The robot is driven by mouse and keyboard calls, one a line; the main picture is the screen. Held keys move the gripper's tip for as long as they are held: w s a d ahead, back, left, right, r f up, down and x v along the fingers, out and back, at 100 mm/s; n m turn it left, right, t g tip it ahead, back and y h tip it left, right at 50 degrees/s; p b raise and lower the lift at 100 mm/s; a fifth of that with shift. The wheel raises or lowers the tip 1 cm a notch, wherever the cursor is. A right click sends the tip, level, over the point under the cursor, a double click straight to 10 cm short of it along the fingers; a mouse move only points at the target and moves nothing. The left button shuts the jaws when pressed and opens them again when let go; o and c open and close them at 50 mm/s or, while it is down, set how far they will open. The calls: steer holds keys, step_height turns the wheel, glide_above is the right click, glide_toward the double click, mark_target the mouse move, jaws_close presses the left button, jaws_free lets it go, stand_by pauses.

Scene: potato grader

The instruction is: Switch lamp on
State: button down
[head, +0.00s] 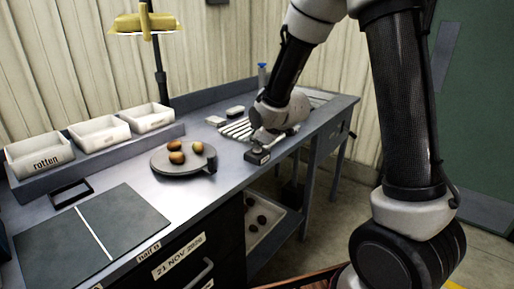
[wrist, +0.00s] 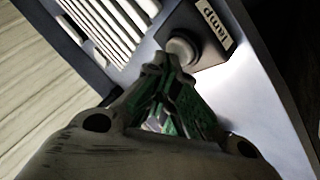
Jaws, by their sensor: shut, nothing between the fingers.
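The lamp (head: 145,22) has a yellow shade on a dark post at the back of the bench. A pale bright strip shows along the lower edge of its shade. A small dark switch box (head: 258,157) sits near the bench's front edge. In the wrist view the box (wrist: 207,42) carries a label reading "lamp" and a round grey button (wrist: 182,51). My gripper (wrist: 165,62) is shut and empty, its fingertips right beside the button in that view. I cannot tell whether they touch it. In the head view my gripper (head: 263,140) is just above the box.
A round scale-like plate (head: 184,167) holds several potatoes. White bins (head: 100,133), one labelled "rotten", stand at the back left. A slatted grate (head: 238,129) lies beside my gripper. A dark mat (head: 92,236) covers the front left of the bench.

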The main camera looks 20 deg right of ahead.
mark_target(255, 150)
stand_by(0.4)
steer(key=shift+r, duration=3.3)
